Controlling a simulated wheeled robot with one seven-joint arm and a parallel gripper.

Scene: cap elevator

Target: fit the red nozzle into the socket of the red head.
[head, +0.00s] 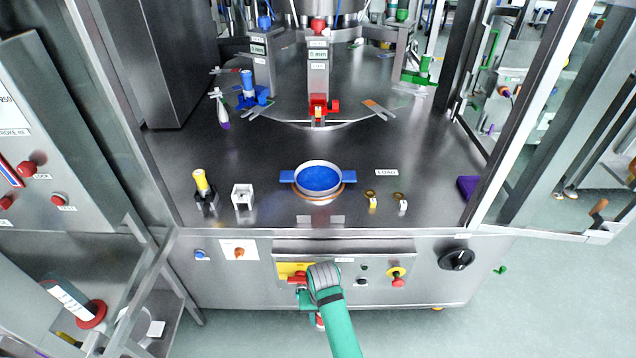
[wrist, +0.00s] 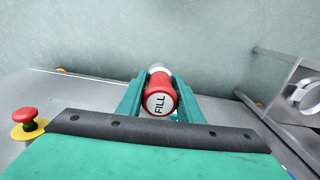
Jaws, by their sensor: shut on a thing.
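The red nozzle (wrist: 160,98), a red cylinder with a white end marked FILL and a pale tip beyond, sits between the teal fingers of my gripper (wrist: 160,94) in the wrist view. My gripper (head: 309,303) is shut on it, low in front of the machine's front panel in the head view. A bit of red (head: 319,320) shows below the gripper there. The red head (head: 318,106) is on the middle column at the back of the steel deck, well apart from the nozzle. Its socket is too small to make out.
A blue-covered round bowl (head: 320,178) stands mid-deck between gripper and red head. A yellow-topped post (head: 202,183) and white block (head: 242,195) stand left; small brass fittings (head: 371,200) right. A blue head (head: 250,90) and green head (head: 420,75) flank the red one.

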